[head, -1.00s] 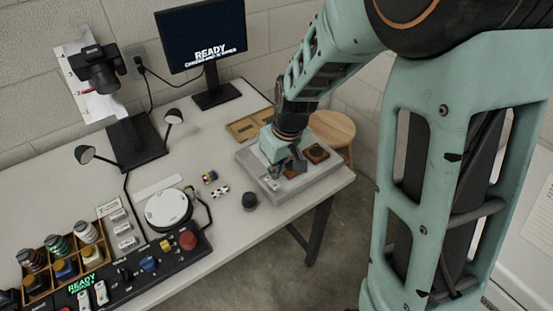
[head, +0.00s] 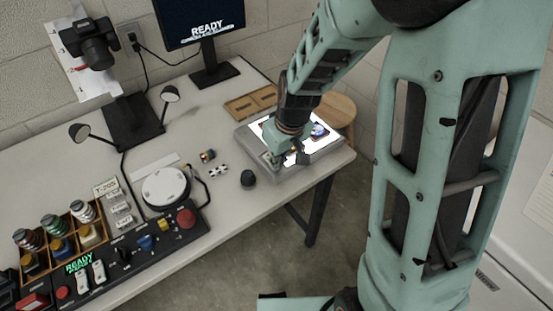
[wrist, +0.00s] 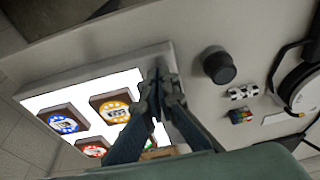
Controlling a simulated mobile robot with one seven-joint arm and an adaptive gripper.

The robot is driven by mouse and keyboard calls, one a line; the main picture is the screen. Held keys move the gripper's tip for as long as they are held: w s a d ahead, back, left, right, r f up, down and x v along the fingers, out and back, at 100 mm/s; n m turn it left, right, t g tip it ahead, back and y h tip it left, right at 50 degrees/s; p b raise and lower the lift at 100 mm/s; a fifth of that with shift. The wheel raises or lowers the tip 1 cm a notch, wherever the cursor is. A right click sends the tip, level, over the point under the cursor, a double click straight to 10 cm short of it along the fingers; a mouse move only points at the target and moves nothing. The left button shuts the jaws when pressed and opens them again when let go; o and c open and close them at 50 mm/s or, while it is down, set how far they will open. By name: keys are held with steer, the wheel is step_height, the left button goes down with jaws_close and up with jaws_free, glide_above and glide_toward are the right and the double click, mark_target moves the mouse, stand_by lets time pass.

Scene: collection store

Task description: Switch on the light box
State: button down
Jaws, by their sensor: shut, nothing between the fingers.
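The light box (head: 292,176) stands at the right end of the table, and its top panel glows bright white. In the wrist view the lit light box (wrist: 72,92) carries several square dark mounts with coloured round faces, including a blue one (wrist: 62,122) and an orange one (wrist: 115,110). My gripper (head: 276,159) is at the box's left end, low over its grey rim. In the wrist view my gripper (wrist: 161,76) has its fingers together with nothing between them. The fingers hide the rim beneath, so I cannot see the switch or tell whether they touch it.
A dark knob-like object (head: 248,178), a small checkered piece (head: 218,171) and a colour cube (head: 208,155) lie left of the box. A wooden tray (head: 250,103) is behind it. A monitor (head: 203,25), a camera stand (head: 133,120) and a control panel (head: 130,252) occupy the left.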

steer(key=shift+w+a+r, duration=0.1)
steer(key=shift+w+r, duration=0.1)
steer(key=shift+w+a+r+p, duration=0.2)
steer(key=shift+w+a+p, duration=0.15)
steer(key=shift+w, duration=0.05)
stand_by(0.3)
steer(key=shift+r+p, duration=0.45)
steer(key=shift+r, duration=0.15)
steer(key=p+v, duration=0.2)
steer(key=v, duration=0.1)
steer(key=shift+w+r, duration=0.1)
steer(key=shift+r, duration=0.35)
steer(key=s+d+r, duration=0.2)
steer(key=s+r, duration=0.2)
steer(key=r, duration=0.3)
steer(key=shift+d+r, duration=0.35)
steer(key=shift+r, duration=0.05)
